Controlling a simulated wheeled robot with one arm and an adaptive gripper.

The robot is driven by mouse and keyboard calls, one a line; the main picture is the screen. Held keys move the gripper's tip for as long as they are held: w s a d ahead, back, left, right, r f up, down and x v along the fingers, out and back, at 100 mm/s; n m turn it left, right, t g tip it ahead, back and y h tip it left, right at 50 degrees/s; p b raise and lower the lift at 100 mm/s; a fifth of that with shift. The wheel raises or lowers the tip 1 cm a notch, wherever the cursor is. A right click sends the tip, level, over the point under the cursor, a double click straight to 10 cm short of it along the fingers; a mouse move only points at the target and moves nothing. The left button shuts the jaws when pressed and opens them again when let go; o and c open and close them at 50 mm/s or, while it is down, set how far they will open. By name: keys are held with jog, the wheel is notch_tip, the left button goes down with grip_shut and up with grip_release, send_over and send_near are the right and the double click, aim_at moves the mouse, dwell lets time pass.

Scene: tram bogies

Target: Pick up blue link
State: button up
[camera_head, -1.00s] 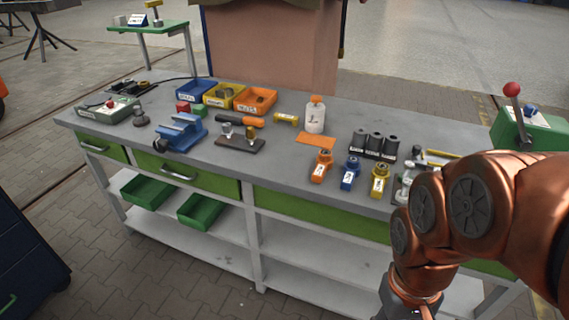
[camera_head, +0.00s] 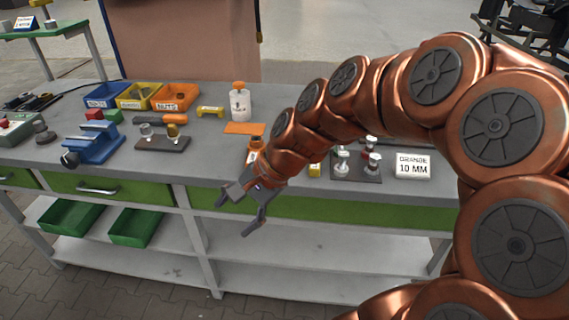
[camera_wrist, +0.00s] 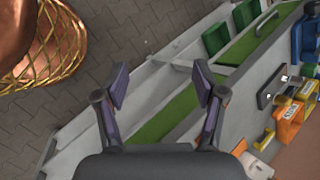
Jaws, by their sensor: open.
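The blue link does not show in the current frames. In the head view my arm covers the spot on the bench where it stood earlier. The top of the orange link (camera_head: 256,143) shows just behind my wrist, and a sliver of the yellow link (camera_head: 315,170) shows below my arm. My gripper (camera_head: 238,212) is open and empty, in front of the bench's green drawer fronts and pointing down to the left. In the wrist view my gripper's two fingers (camera_wrist: 161,84) are spread apart, with nothing between them.
The grey workbench (camera_head: 60,157) carries a blue vise (camera_head: 94,145), a bin labelled NUTS (camera_head: 176,97), a white bottle (camera_head: 240,104) and an orange mat (camera_head: 244,128). Green bins (camera_head: 135,227) sit on the lower shelf.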

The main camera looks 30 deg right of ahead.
jog(key=w+d+m+t+b, duration=0.3)
jog(key=w+d+m+t, duration=0.2)
jog(key=w+d+m, duration=0.55)
jog(key=d+m+t, duration=0.1)
jog(key=d+m, duration=0.2)
jog(key=d, duration=0.3)
jog(key=s+d+m+t+h+b, duration=0.1)
jog(key=d+m+t, duration=0.1)
jog(key=d, duration=0.4)
jog(key=d+m+t+h, duration=0.1)
jog(key=d+m, duration=0.3)
jog(key=d, duration=0.2)
jog(key=shift+s+d+f+t, duration=0.15)
jog(key=shift+d+f+t, duration=0.1)
jog(key=shift+d+t, duration=0.15)
jog(key=shift+h, duration=0.3)
jog(key=shift+x, duration=5.9)
jog(key=shift+c, duration=0.4)
grip_shut()
